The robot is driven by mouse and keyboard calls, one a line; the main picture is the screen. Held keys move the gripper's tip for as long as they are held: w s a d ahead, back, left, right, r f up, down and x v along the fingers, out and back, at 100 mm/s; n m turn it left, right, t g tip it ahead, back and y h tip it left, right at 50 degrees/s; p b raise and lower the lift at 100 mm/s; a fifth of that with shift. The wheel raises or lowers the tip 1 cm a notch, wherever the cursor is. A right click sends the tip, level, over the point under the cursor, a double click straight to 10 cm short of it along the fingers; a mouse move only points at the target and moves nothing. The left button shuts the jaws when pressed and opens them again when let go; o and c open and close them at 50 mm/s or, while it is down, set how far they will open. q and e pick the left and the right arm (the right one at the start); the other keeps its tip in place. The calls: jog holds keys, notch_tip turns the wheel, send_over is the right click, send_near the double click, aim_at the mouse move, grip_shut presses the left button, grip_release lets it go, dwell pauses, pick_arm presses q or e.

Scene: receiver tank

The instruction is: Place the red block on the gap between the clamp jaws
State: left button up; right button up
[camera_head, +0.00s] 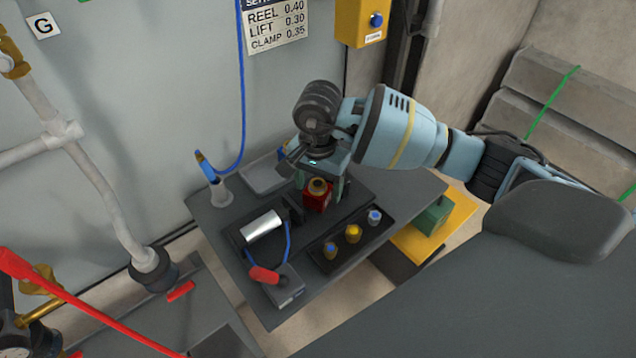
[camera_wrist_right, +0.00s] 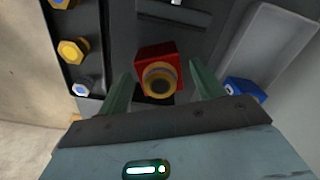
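The red block (camera_head: 318,201), with a brass round fitting on its top, sits on the dark bench plate. It also shows in the right wrist view (camera_wrist_right: 152,53). My right gripper (camera_head: 319,190) is above it, pointing down. In the right wrist view my right gripper (camera_wrist_right: 162,74) has its two green fingers apart, one to each side of the block, with visible gaps. A dark fixture (camera_head: 294,209), possibly the clamp, stands just left of the block; its jaw gap cannot be made out. My left gripper is not in view.
A silver cylinder (camera_head: 261,225) lies left of the block. A strip with several knobs (camera_head: 353,233) is in front. A green block (camera_head: 432,215) sits on a yellow surface at right. A wall stands behind.

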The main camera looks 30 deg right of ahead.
aim_at(318, 183)
notch_tip(318, 183, up, 12)
jog(key=shift+r, duration=0.15)
dwell(0.6)
